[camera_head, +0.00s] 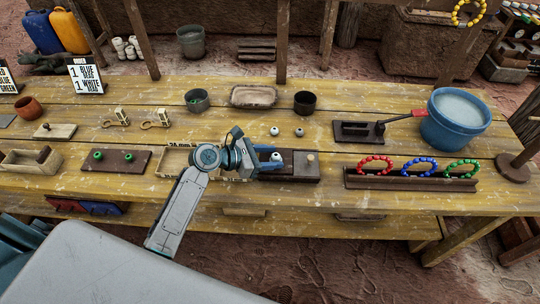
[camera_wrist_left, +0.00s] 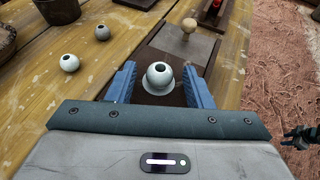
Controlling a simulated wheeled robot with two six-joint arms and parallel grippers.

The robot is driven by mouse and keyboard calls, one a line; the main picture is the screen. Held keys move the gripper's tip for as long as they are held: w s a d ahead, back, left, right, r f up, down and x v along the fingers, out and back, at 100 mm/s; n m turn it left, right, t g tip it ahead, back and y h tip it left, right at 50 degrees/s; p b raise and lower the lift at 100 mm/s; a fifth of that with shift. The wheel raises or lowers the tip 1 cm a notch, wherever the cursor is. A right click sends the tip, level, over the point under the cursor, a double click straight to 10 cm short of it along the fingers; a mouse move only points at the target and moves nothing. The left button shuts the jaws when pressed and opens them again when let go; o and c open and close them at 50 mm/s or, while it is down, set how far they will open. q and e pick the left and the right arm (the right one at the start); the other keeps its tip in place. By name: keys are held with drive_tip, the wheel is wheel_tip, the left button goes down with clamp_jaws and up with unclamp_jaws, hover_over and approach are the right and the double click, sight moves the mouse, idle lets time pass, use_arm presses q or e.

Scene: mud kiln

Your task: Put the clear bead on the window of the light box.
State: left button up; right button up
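A pale grey bead (camera_wrist_left: 159,74) with a dark hole on top sits on a round whitish window (camera_wrist_left: 152,91) in the dark wooden light box (camera_head: 300,174). I cannot tell from its look how clear it is. My left gripper (camera_head: 268,156) is over the left part of the box. In the left wrist view its two blue fingers (camera_wrist_left: 160,86) stand open on either side of the bead, with a gap on both sides. Two other beads, a white one (camera_head: 274,131) and a greyer one (camera_head: 299,132), lie on the table behind the box.
A knob (camera_head: 310,157) stands on the box's right plate. Behind are a dark cup (camera_head: 305,102) and a shallow tray (camera_head: 253,96). A bracelet rack (camera_head: 410,181) stands to the right. A dark jointed part (camera_wrist_left: 301,137), perhaps my right gripper, shows at the wrist view's right edge.

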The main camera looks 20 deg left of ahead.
use_arm(q)
drive_tip(key=shift+r, duration=0.1)
drive_tip(key=b+v, duration=0.1)
drive_tip(key=v, duration=1.1)
idle(0.4)
drive_tip(key=shift+w, duration=0.1)
idle(0.8)
